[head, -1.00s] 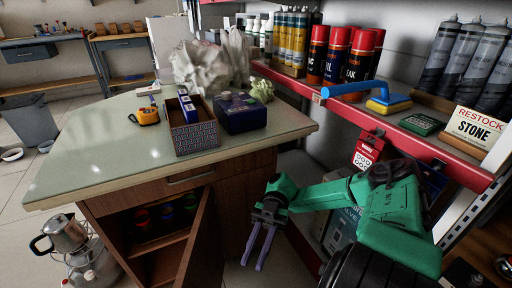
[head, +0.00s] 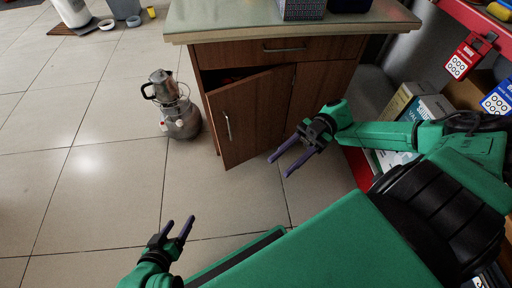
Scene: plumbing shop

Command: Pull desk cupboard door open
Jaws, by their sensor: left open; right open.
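The desk (head: 380,20) stands at the top of the head view, with a pale top and brown wooden front. Its left cupboard door (head: 252,118) is ajar and swung outward, with a dark gap at its upper left. The door's metal handle (head: 228,126) is a vertical bar near its left edge. My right gripper (head: 281,166) is open and empty, to the right of the door and apart from the handle. My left gripper (head: 180,228) is open and empty, low in the view, below the door and over the floor.
A metal kettle on a round pot (head: 181,118) stands on the floor left of the door. A closed drawer (head: 285,48) is above the cupboard. Boxes (head: 425,110) and a red shelf (head: 470,20) are at the right.

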